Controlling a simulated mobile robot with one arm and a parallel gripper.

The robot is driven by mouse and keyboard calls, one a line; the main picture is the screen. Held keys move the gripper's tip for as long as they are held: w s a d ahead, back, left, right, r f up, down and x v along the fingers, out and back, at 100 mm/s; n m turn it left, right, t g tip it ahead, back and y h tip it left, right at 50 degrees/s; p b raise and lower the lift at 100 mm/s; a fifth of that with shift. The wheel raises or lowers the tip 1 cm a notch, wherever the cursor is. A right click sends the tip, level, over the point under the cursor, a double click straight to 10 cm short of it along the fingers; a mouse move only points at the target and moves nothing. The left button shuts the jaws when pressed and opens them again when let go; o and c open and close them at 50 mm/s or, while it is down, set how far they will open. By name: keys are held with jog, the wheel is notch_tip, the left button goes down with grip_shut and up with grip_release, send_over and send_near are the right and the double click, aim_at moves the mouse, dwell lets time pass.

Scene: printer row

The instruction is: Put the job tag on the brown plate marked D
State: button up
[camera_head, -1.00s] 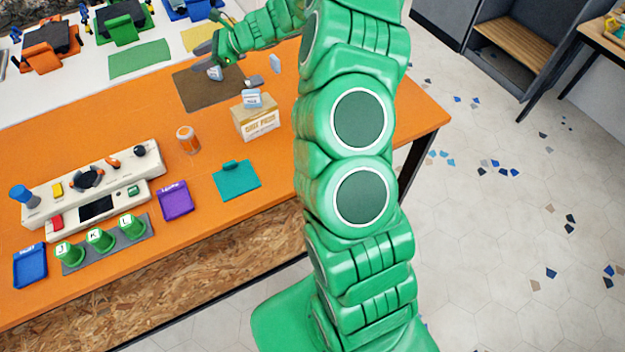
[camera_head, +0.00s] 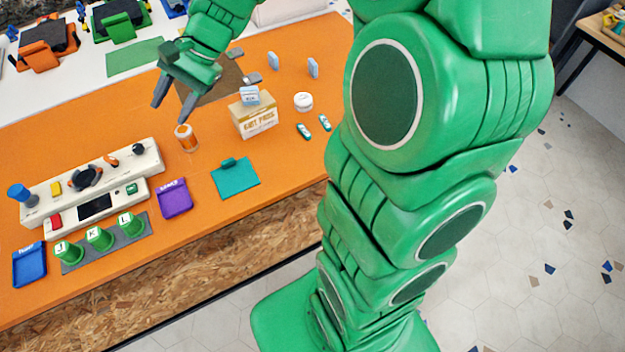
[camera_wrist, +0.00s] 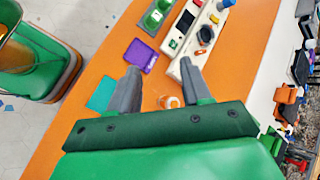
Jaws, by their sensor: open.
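The brown plate (camera_head: 230,78) lies flat at the back of the orange table in the head view, partly covered by my arm; no letter on it is legible. I cannot tell the job tag for certain. A small white-and-blue piece seen on the plate earlier is hidden behind my gripper now. My gripper (camera_head: 170,112) is open and empty, above the table at the plate's left front. Its two fingers also show apart in the wrist view (camera_wrist: 160,70), with no tag between them.
An orange jar (camera_head: 186,137) stands in front of my gripper. A lettered box (camera_head: 256,120) holding a white-and-blue piece (camera_head: 250,96) stands to its right. A control panel (camera_head: 95,180), purple tray (camera_head: 174,198) and teal tray (camera_head: 235,180) lie nearer. Bare orange table lies between them.

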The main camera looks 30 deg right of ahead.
jog(key=s+d+n+h, duration=0.4)
jog(key=s+d, duration=0.3)
jog(key=s, duration=0.7)
jog(key=s+d+n+g+h, duration=0.1)
jog(key=s+d+n+h, duration=0.3)
jog(key=s, duration=1)
jog(key=d, duration=0.3)
jog(key=shift+d+f+h, duration=0.2)
jog(key=shift+h, duration=0.1)
